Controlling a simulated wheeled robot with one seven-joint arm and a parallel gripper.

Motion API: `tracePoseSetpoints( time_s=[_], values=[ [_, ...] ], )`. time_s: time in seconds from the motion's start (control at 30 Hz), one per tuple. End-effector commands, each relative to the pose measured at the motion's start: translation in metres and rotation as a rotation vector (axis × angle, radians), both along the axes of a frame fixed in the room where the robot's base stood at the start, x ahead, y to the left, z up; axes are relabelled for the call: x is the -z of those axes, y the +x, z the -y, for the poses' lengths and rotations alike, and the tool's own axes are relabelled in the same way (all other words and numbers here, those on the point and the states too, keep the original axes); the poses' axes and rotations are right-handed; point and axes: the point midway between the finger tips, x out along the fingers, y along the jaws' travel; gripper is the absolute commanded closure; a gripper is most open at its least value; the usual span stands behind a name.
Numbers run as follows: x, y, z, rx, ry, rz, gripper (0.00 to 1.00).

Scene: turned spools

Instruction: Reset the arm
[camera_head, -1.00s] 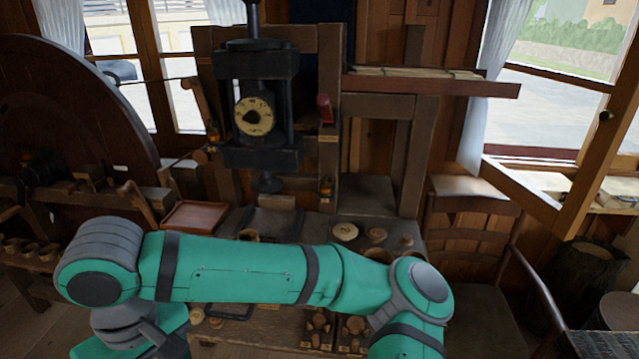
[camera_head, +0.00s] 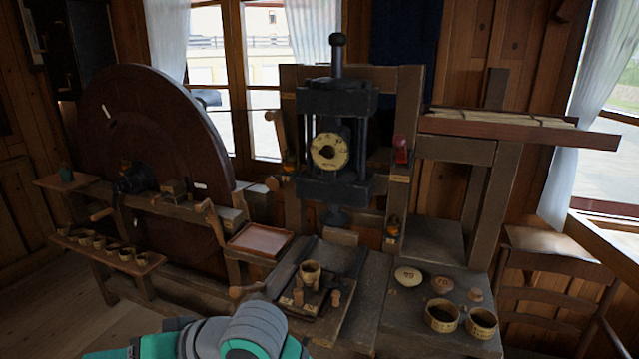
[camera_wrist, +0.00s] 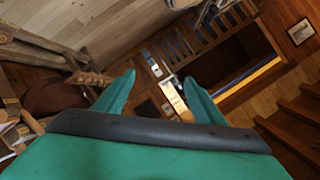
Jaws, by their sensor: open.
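My gripper (camera_wrist: 158,100) shows in the wrist view, with two green fingers spread apart and nothing between them. It points out into the room, toward wooden walls and furniture, away from the bench. In the head view only part of my green and grey arm shows, at the bottom edge; the gripper is out of that picture. The bench (camera_head: 385,325) carries a dark tray (camera_head: 330,325) with a cup (camera_head: 310,273) and small wooden pieces on it.
A black press with a dial (camera_head: 330,151) stands behind the tray. A large dark wheel (camera_head: 150,120) is at the left, by a shelf of several cups (camera_head: 110,250). Two bowls (camera_head: 442,315) and lidded pieces stand on the right. A chair (camera_head: 560,270) is at far right.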

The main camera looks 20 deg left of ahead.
Motion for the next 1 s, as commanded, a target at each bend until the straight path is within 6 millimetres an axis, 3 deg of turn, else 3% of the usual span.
tracePoseSetpoints(
  time_s=[0.23, 0.47, 0.77, 1.0],
  values=[
    [-0.013, 0.03, -0.004, 0.148, 0.273, -0.053, 0.36],
    [-0.009, 0.067, 0.013, 0.335, 0.471, -0.079, 0.36],
    [0.029, 0.109, 0.059, 0.63, 0.629, -0.08, 0.36],
    [0.083, 0.126, 0.111, 0.888, 0.661, -0.045, 0.36]
  ],
)
